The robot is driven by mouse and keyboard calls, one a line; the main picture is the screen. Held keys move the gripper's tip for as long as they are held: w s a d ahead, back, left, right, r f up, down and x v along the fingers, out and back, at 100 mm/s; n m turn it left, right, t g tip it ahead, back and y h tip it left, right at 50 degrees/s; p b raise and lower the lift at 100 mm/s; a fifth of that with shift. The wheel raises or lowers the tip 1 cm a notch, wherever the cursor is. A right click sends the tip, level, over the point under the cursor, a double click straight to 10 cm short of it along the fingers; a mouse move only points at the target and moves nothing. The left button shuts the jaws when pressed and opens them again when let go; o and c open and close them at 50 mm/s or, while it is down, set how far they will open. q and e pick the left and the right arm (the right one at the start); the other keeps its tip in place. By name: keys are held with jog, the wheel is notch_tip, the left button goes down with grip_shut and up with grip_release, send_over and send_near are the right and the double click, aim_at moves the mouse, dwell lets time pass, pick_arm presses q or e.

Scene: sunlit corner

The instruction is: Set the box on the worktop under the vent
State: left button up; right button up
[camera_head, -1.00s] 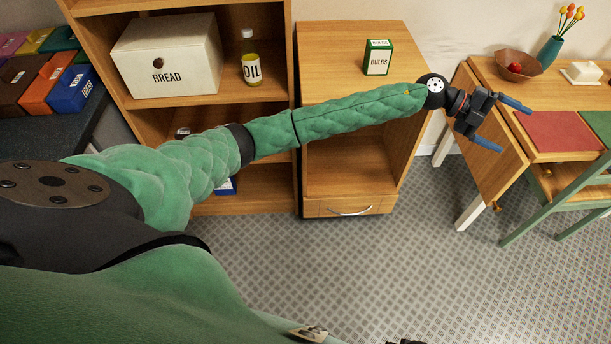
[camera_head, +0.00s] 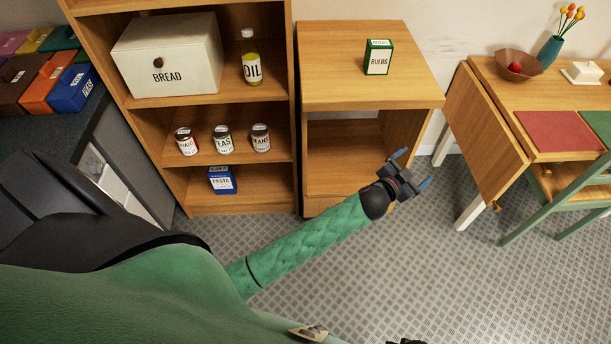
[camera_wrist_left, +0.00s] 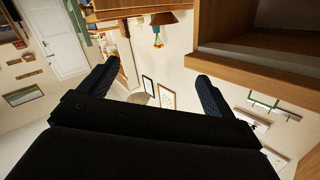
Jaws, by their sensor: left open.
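A small green and white box labelled BULBS (camera_head: 379,57) stands upright on top of the wooden cabinet (camera_head: 330,75). My left gripper (camera_head: 413,168) is open and empty, in front of the cabinet, below and apart from the box. In the left wrist view its two fingers (camera_wrist_left: 157,75) are spread with nothing between them. A dark worktop (camera_head: 60,125) is at the left, with several coloured boxes on it. A blue PASTA box (camera_head: 222,181) is on the bottom shelf. I see no vent.
A shelf unit (camera_head: 205,205) holds a BREAD bin (camera_head: 168,60), an OIL bottle (camera_head: 251,65) and several tins. A drop-leaf table (camera_head: 490,120) with a bowl (camera_head: 517,66) and a green chair (camera_head: 560,195) stand at the right. The patterned floor is clear in front.

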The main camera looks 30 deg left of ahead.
pick_arm(q)
jog(key=s+a+f+n+g+y, duration=0.2)
jog(key=s+a+f+g, duration=0.15)
jog(key=s+f, duration=0.5)
jog(key=s+a+f+n+g+y, duration=0.25)
jog(key=s+a+f, duration=0.3)
jog(key=f, duration=0.65)
jog(key=s+a+f+g, duration=0.2)
jog(key=s+f+g, duration=0.2)
jog(key=s, duration=0.9)
jog(key=s+a+f+g, duration=0.1)
jog(key=s+f+g, duration=0.3)
jog(key=s+f, duration=0.6)
jog(key=s, duration=0.3)
jog(key=shift+a+n+g, duration=0.35)
jog(key=shift+g, duration=0.05)
